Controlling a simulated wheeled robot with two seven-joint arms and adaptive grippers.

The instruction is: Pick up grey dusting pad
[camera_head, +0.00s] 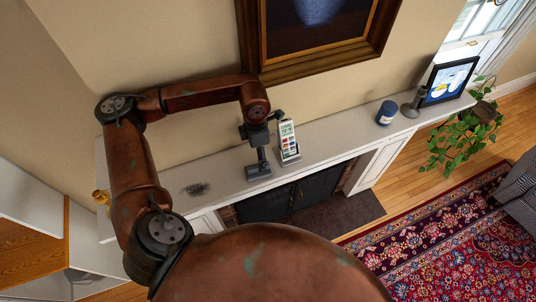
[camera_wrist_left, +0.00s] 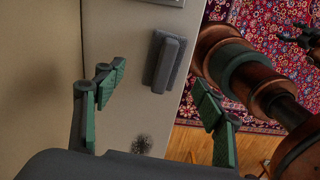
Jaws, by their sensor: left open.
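The grey dusting pad (camera_head: 258,172) lies on the white mantel shelf (camera_head: 228,172), left of a small white box. In the left wrist view the pad (camera_wrist_left: 168,62) is a dark flat base with a lighter raised grip, beyond the fingertips and between their lines. My left gripper (camera_head: 262,128) is over the mantel, above the pad. In the left wrist view its green-padded fingers (camera_wrist_left: 160,93) are spread wide with nothing between them. The gap between the fingers and the pad is hard to judge.
The white box with coloured patches (camera_head: 289,142) stands close right of the pad. A dark smudge (camera_head: 195,189) marks the mantel to the left. A blue jar (camera_head: 386,113) and framed picture (camera_head: 449,81) stand farther right. A large framed painting (camera_head: 318,40) hangs behind.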

